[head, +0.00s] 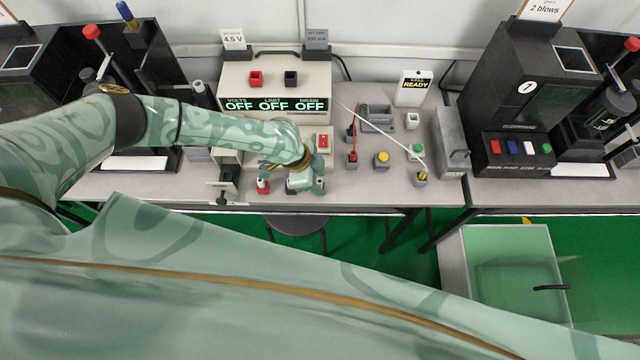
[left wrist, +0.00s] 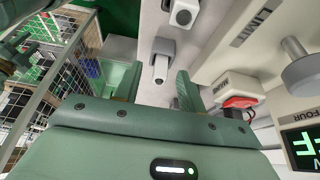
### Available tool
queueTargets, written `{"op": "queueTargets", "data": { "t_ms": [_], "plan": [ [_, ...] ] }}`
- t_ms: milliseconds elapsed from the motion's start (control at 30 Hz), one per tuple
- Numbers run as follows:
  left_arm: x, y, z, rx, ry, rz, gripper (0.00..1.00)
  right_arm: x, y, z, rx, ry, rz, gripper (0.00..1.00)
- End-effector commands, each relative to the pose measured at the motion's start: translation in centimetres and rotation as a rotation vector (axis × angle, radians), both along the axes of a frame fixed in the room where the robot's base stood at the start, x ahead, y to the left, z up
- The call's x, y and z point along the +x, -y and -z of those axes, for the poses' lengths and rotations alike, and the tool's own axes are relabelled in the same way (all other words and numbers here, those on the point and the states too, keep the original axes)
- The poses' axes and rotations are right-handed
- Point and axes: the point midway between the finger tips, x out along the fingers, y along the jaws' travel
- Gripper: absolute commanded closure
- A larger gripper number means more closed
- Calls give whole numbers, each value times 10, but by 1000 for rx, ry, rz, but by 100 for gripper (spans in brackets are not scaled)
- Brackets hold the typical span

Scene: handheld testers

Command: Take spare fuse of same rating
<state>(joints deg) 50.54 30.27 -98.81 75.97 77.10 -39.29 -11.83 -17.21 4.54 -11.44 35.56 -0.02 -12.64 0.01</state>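My left gripper (head: 305,183) is over the front of the bench, below the power supply (head: 275,90). The left wrist view shows its two fingers apart (left wrist: 159,80) with nothing clearly held. A small white and grey piece with a dark spot (left wrist: 161,68) shows between and beyond the fingertips; I cannot tell whether they touch it. A similar piece (left wrist: 183,13) shows farther off. I cannot tell whether either piece is a fuse, and no rating is readable. A small red and white part (head: 263,185) stands left of the gripper in the head view. My right gripper is not in view.
The supply's display reads OFF three times. A red switch (head: 323,141) is close to the gripper; a red button (left wrist: 240,102) shows in the wrist view. Probes and coloured buttons stand right, beside the black tester (head: 525,100).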

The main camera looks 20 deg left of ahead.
Motion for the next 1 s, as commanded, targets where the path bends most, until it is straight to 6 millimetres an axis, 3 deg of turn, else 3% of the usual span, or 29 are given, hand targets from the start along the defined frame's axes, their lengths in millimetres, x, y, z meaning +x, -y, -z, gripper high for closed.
{"op": "queueTargets", "data": {
  "t_ms": [200,333,767,967,1000],
  "plan": [
    [0,0,0,-1,0,0,63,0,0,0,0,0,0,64],
    [0,0,0,-1,0,0,99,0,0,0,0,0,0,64],
    [0,0,-6,-1,1,1,100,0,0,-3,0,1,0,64],
    [1,1,-36,-2,2,1,100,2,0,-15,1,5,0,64],
    [-7,2,-44,-2,0,4,100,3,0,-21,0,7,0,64]
  ]
}}
